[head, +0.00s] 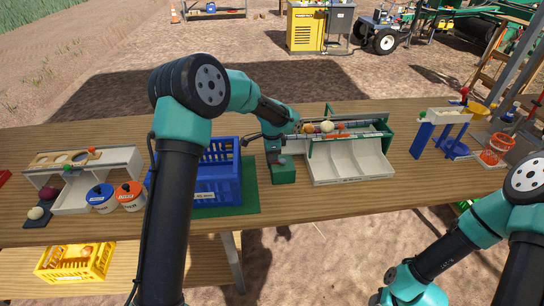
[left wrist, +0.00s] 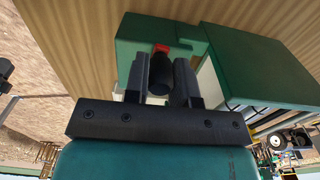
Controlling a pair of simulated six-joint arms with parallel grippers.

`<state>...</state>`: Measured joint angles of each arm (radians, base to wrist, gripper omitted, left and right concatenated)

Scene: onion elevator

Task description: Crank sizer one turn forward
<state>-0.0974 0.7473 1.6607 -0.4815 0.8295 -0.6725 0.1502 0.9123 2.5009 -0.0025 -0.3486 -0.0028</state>
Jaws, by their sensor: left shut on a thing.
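The sizer (head: 350,160) stands right of centre on the table, with green sides, a white tray of sloped compartments and several onions and red items along its top. Its green end box (head: 284,172) is at its left. My left gripper (head: 272,146) is at this box. In the left wrist view, my left gripper (left wrist: 158,72) is shut on the black crank handle (left wrist: 159,78), which has a red part behind it beside the green box (left wrist: 150,36). The crank arm is mostly hidden. My right arm shows at lower right, but its gripper is not visible.
A blue crate (head: 215,183) on a green mat (head: 245,197) stands left of the sizer. Blue and orange cups (head: 130,196) and a white rack (head: 75,160) are farther left. A blue-legged stand (head: 447,117) is at right. Bare wood lies in front of the sizer.

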